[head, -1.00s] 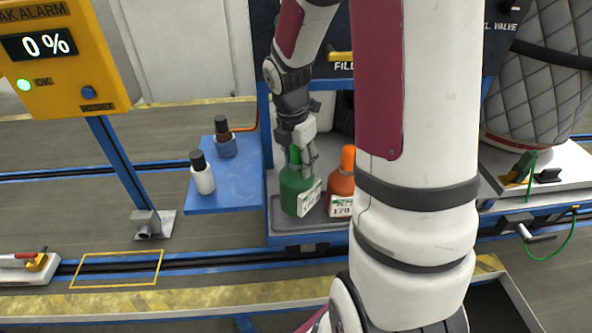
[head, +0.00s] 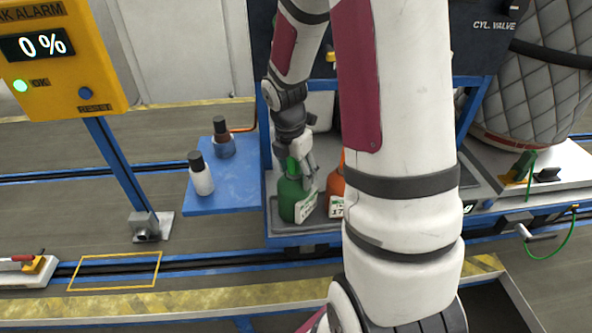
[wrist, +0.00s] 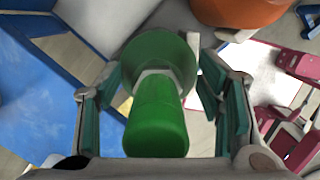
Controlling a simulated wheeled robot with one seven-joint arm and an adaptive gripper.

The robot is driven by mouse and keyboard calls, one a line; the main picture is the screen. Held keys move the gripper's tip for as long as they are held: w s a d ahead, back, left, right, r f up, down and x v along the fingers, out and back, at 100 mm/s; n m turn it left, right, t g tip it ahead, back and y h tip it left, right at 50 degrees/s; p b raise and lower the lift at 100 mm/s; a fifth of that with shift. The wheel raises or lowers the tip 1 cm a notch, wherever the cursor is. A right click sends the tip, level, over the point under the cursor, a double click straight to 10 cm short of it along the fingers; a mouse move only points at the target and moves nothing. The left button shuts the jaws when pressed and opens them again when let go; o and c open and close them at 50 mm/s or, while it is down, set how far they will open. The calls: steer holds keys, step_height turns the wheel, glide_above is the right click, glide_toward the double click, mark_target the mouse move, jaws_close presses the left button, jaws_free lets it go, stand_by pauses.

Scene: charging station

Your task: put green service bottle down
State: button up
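The green service bottle (head: 291,199) stands upright, as far as I can tell, on the grey tray (head: 318,226) of the blue station, with a white label on its lower front. My gripper (head: 303,169) is over its top from above. In the wrist view the green bottle's cap and shoulder (wrist: 156,112) lie between my gripper's two finger pads (wrist: 160,108). The fingers are apart, with a gap on each side of the cap. The bottle's base is hidden in the wrist view.
An orange bottle (head: 336,194) stands close to the right, partly behind my arm; it also shows in the wrist view (wrist: 240,10).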

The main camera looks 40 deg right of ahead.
steer(key=r, duration=0.4)
steer(key=a+r+p, duration=0.1)
steer(key=r, duration=0.7)
steer(key=shift+s+a, duration=0.15)
steer(key=shift+a, duration=0.25)
steer(key=s+a+r+m+t+y, duration=0.1)
steer(key=s+a+r+m+t, duration=0.1)
steer(key=s+a+r+m, duration=0.4)
steer(key=s+a+r+m+t, duration=0.2)
steer(key=s+a+r+m, duration=0.4)
steer(key=s+a+m, duration=0.4)
steer(key=m, duration=0.4)
steer(key=shift+s+a+r+t+y, duration=0.15)
steer(key=shift+s+a+t+y, duration=0.15)
steer(key=shift+y, duration=0.1)
